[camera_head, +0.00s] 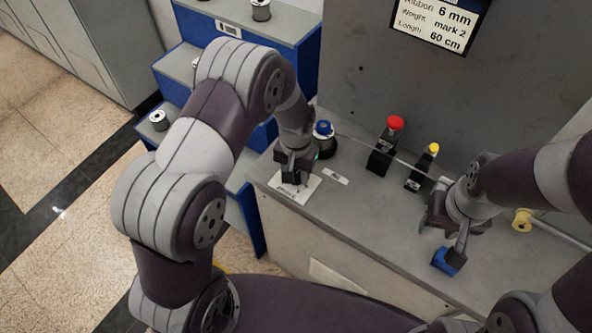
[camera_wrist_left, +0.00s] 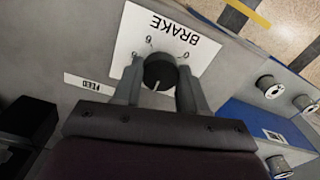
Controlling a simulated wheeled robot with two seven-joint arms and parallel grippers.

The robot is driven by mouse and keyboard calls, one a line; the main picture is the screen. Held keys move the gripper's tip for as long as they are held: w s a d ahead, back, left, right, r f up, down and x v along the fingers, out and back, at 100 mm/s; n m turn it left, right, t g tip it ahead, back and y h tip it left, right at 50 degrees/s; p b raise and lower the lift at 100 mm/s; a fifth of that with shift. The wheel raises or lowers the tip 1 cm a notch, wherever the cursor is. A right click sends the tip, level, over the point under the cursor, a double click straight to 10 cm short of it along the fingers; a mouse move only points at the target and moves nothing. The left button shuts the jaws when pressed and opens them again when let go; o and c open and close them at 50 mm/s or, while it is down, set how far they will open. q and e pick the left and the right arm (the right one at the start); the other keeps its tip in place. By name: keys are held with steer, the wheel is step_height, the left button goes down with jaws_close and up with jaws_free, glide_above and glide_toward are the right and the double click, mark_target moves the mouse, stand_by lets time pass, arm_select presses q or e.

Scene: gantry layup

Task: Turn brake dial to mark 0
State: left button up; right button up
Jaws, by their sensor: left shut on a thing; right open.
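The brake dial (camera_wrist_left: 159,68) is a round black knob with a pale pointer line, seen in the left wrist view. It sits on a white plate (camera_wrist_left: 138,30) lettered BRAKE, which also shows in the head view (camera_head: 302,191). My right gripper (camera_head: 452,222) is open, above the bench's right part, near a blue block (camera_head: 446,262).
A spool with a blue top (camera_head: 323,138) stands right beside my left gripper. A red-topped post (camera_head: 387,145) and a yellow-topped post (camera_head: 422,168) stand behind. Blue steps (camera_head: 181,62) with spools are at left. A sign (camera_head: 438,22) reads Ribbon 6 mm, Weight mark 2, Length 60 cm.

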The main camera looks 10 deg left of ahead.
arm_select(q)
steer(key=shift+r, duration=0.1)
steer(key=n, duration=0.3)
steer(key=shift+w, duration=0.1)
steer(key=n+p, duration=0.1)
steer(key=n, duration=0.3)
steer(key=shift+n, duration=0.3)
steer(key=n, duration=0.3)
steer(key=shift+r+n, duration=0.1)
steer(key=shift+n, duration=0.2)
steer(key=n+p, duration=0.1)
steer(key=n, duration=0.3)
steer(key=shift+n, duration=0.3)
steer(key=n, duration=0.5)
steer(key=shift+w, duration=0.1)
steer(key=n, duration=0.5)
steer(key=shift+r+n, duration=0.1)
steer(key=shift+n, duration=0.3)
